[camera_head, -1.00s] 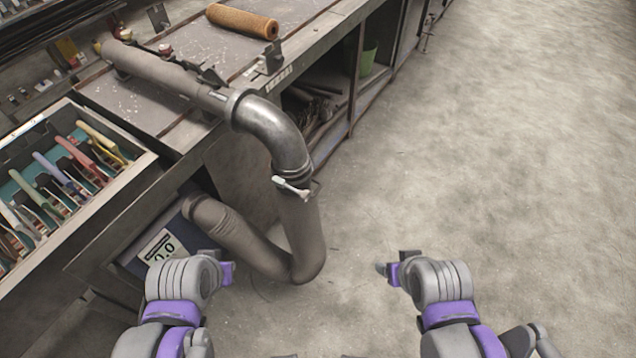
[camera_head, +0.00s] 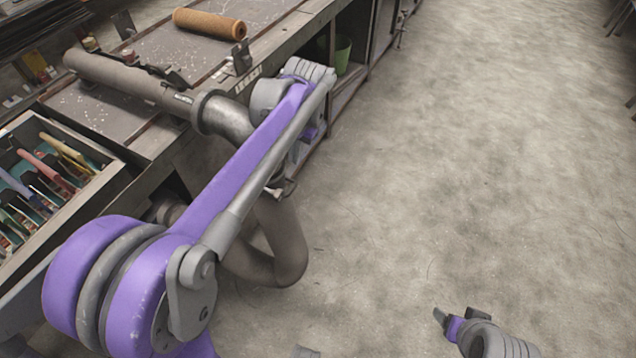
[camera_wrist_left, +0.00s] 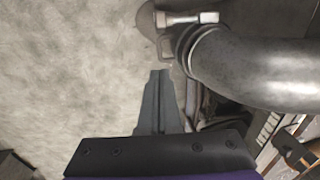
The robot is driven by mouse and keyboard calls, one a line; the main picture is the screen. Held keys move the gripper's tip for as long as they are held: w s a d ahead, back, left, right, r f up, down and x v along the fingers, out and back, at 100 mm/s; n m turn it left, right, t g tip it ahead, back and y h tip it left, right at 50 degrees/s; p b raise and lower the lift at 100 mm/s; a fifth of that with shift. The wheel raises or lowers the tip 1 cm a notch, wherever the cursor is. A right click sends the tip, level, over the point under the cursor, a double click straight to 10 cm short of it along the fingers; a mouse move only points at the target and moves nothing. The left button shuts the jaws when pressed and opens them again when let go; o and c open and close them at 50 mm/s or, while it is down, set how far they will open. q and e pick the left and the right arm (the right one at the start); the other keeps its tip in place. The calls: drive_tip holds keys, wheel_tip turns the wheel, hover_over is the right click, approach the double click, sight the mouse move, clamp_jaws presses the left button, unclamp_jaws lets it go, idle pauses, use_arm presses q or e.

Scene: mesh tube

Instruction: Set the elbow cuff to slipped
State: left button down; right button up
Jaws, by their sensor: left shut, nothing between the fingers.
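The pipe's metal elbow (camera_head: 227,118) comes off the bench pipe and bends down, mostly hidden behind my left arm in the head view. In the left wrist view the shiny elbow (camera_wrist_left: 265,65) fills the upper right. At its end is a cuff (camera_wrist_left: 183,48) with a pale clamp lever (camera_wrist_left: 190,18) beside it. My left gripper's closed fingertips (camera_wrist_left: 160,73) are just below the cuff in that view, empty; whether they touch it is unclear. My right gripper (camera_head: 458,314) is low over the floor, away from the pipe; its jaw gap is unclear.
The grey flexible hose (camera_head: 285,235) hangs from the elbow and curves back under the bench. A tray of coloured tools (camera_head: 100,195) stands at the left, and an orange-brown roll (camera_head: 210,24) lies on the bench (camera_head: 175,45). The floor (camera_head: 470,150) at the right is open.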

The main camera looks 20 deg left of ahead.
sight(291, 189)
use_arm(q)
drive_tip(key=shift+w+d, duration=0.15)
drive_tip(key=shift+w, duration=0.2)
drive_tip(key=f, duration=0.4)
drive_tip(key=a+f, duration=0.1)
drive_tip(key=f, duration=0.4)
drive_tip(key=a+f, duration=0.1)
drive_tip(key=f, duration=0.4)
drive_tip(key=shift+a+b, duration=0.2)
drive_tip(key=shift+b, duration=0.2)
wheel_tip(291, 189, down, 5)
drive_tip(key=b, duration=0.3)
drive_tip(key=shift+d+b, duration=0.1)
drive_tip(key=shift+b, duration=0.25)
